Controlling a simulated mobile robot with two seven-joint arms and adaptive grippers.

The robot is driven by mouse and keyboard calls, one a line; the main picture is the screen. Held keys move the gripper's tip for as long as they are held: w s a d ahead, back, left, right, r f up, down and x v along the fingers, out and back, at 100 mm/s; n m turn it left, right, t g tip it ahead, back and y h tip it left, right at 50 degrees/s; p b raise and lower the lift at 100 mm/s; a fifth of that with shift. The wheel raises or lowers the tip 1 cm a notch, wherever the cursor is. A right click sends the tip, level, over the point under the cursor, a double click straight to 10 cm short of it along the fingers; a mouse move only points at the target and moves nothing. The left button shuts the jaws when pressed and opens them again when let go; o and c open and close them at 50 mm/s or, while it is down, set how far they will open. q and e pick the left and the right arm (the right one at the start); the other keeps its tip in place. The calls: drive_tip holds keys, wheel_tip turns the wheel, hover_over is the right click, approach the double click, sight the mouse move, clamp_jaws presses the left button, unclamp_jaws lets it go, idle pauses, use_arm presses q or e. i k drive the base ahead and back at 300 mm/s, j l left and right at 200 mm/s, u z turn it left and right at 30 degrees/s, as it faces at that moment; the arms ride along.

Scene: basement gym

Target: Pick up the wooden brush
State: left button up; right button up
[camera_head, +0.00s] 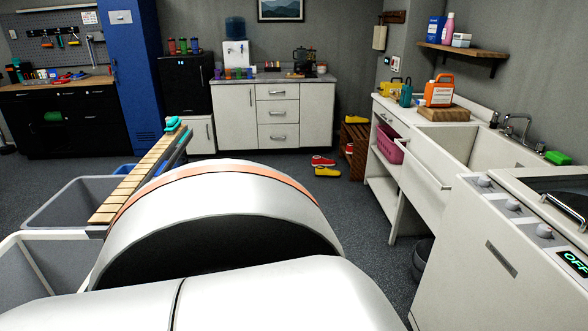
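I cannot make out a wooden brush in the head view. A small teal object (172,123) lies at the far end of the slatted wooden bench (128,187) on the left; it is too small to tell what it is. A large white arm link of mine with an orange band fills the lower middle. It hides part of the bench and the floor behind it. Neither of my grippers shows.
Grey bins (65,205) stand by the bench at left. A sink cabinet (415,172) and a white appliance (490,260) line the right. Shoes (325,171) lie on the floor before the white counter (275,115). Dark floor is open in the middle.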

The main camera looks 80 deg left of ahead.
sight(394, 98)
drive_tip(key=u, duration=2.25)
